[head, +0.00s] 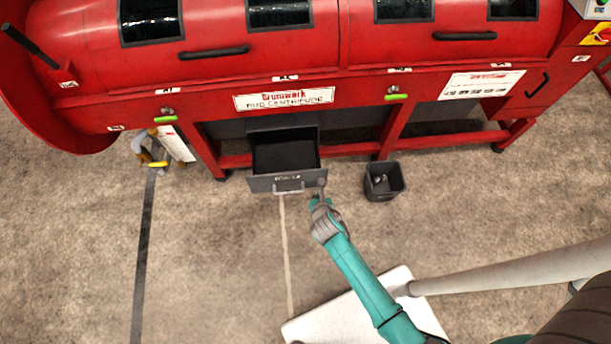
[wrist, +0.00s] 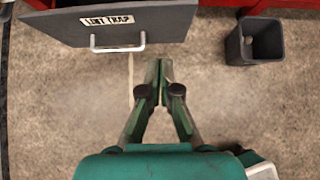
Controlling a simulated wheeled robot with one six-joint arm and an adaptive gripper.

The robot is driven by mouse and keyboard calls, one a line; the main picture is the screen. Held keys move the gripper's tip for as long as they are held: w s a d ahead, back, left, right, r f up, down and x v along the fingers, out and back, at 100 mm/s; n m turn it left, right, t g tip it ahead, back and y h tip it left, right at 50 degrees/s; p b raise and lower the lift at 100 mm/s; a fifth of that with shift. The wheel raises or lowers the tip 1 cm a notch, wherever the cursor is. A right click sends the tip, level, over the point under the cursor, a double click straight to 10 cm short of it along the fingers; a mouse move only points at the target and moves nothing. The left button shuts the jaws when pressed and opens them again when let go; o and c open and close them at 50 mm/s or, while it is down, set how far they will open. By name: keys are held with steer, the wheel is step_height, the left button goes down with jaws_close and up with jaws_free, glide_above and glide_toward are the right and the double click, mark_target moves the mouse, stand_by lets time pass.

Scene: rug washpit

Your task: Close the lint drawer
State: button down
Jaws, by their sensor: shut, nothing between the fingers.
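The lint drawer (head: 288,183) is a dark grey open-topped box pulled out from under the red rug centrifuge (head: 285,98). Its front panel (wrist: 75,25) carries a "LINT TRAP" label and a pale bar handle (wrist: 118,48), also seen in the head view (head: 290,188). My gripper (head: 321,190) is shut and empty, near the right end of the drawer front. In the wrist view my gripper (wrist: 158,65) points toward the drawer's front right side, below and right of the handle.
A small dark bin (head: 384,182) with something inside stands on the floor right of the drawer; the wrist view shows it too (wrist: 262,42). A yellow-and-grey item (head: 150,150) stands by the machine's left leg. Floor in front of the drawer is mostly clear.

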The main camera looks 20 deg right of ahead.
mark_target(312, 172)
steer(key=x, duration=0.3)
steer(key=r+x, duration=0.1)
steer(key=x, duration=0.3)
steer(key=w+x, duration=0.1)
steer(key=x, duration=0.3)
steer(key=shift+w+d, duration=0.2)
steer(key=shift+d, duration=0.05)
steer(key=shift+w+d, duration=0.25)
steer(key=shift+w, duration=0.4)
steer(key=shift+w, duration=0.1)
